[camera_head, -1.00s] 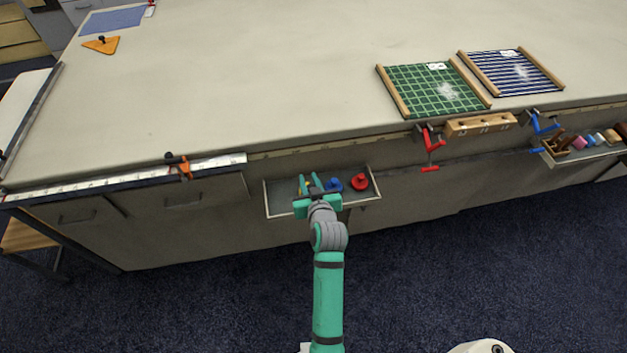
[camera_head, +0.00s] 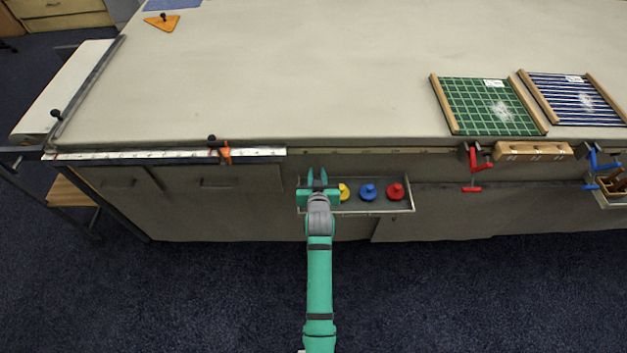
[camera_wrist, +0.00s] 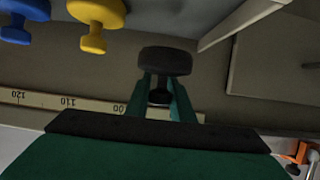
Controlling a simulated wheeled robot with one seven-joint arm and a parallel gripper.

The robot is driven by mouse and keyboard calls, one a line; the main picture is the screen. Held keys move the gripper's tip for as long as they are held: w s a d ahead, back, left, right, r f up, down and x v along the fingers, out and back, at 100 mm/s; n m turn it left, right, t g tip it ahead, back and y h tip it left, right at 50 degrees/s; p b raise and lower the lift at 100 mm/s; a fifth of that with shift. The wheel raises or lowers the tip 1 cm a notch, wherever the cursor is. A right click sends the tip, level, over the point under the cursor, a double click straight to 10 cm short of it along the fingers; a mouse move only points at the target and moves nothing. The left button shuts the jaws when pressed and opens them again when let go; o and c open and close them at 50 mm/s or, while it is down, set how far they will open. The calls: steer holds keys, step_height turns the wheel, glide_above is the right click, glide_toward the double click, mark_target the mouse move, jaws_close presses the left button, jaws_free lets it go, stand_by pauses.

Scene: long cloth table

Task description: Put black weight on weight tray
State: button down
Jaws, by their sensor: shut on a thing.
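My gripper (camera_head: 317,180) is at the left end of the shallow grey tray (camera_head: 370,212) on the table's front side. In the wrist view my gripper (camera_wrist: 160,97) is shut on the black weight (camera_wrist: 166,62), with its wide round end outward and its narrow neck between the fingers. In the head view I cannot make out the black weight. A yellow weight (camera_head: 344,192), a blue weight (camera_head: 368,192) and a red weight (camera_head: 396,192) stand in the tray to the right of my gripper. The yellow (camera_wrist: 97,20) and blue (camera_wrist: 22,15) ones also show in the wrist view.
A ruler strip (camera_wrist: 60,104) runs along the table edge. A steel rule (camera_head: 170,156) with an orange clamp (camera_head: 226,153) is at left. A red clamp (camera_head: 474,165), wooden block (camera_head: 532,151) and blue clamp (camera_head: 600,170) are at right. The tabletop (camera_head: 290,70) is largely clear.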

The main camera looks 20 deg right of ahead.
steer(key=shift+w+a+f, duration=0.3)
steer(key=shift+f, duration=0.15)
steer(key=shift+w+a+f, duration=0.25)
steer(key=shift+f, duration=0.2)
step_height(320, 180, down, 3)
steer(key=shift+d+r, duration=0.1)
steer(key=shift+d, duration=0.05)
steer(key=c, duration=1.5)
jaws_free()
steer(key=shift+c, duration=0.2)
